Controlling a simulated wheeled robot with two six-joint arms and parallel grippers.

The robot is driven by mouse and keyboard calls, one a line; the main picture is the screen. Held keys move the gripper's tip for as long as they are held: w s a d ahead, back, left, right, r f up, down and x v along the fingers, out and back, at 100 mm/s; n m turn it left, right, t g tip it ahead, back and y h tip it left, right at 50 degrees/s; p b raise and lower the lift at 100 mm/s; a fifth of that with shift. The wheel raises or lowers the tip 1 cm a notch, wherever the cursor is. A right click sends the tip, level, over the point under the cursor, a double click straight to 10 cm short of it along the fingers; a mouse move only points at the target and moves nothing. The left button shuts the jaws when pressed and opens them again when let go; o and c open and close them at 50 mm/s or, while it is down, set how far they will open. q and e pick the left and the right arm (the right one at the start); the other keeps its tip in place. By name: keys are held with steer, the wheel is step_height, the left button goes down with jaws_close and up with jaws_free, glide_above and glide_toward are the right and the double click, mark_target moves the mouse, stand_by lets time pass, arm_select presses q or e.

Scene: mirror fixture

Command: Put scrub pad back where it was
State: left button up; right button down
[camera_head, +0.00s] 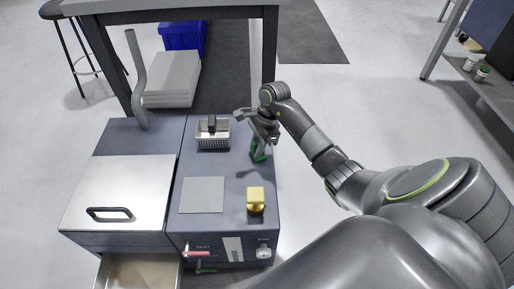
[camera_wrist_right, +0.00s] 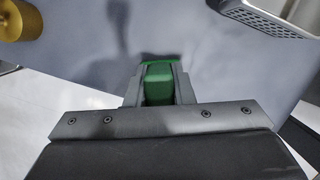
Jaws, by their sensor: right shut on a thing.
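The scrub pad (camera_head: 258,151) is green, with what looks like a taller green grip part. My right gripper (camera_head: 262,136) is shut on it, over the right side of the dark counter (camera_head: 233,168). In the right wrist view the green pad (camera_wrist_right: 158,86) sits between the two fingers of my right gripper (camera_wrist_right: 158,95). I cannot tell whether its underside touches the counter. Its lower part is partly hidden by the fingers in the wrist view. My left gripper is not in view.
A yellow-gold knob-like object (camera_head: 255,200) and a flat grey plate (camera_head: 202,195) are nearer the front. A steel lid (camera_head: 120,190) covers the left unit, above an open drawer (camera_head: 138,272).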

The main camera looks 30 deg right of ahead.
steer(key=shift+f, duration=0.2)
steer(key=c, duration=1.3)
jaws_free()
steer(key=shift+r, duration=0.1)
steer(key=shift+o, duration=0.2)
steer(key=shift+r, duration=0.15)
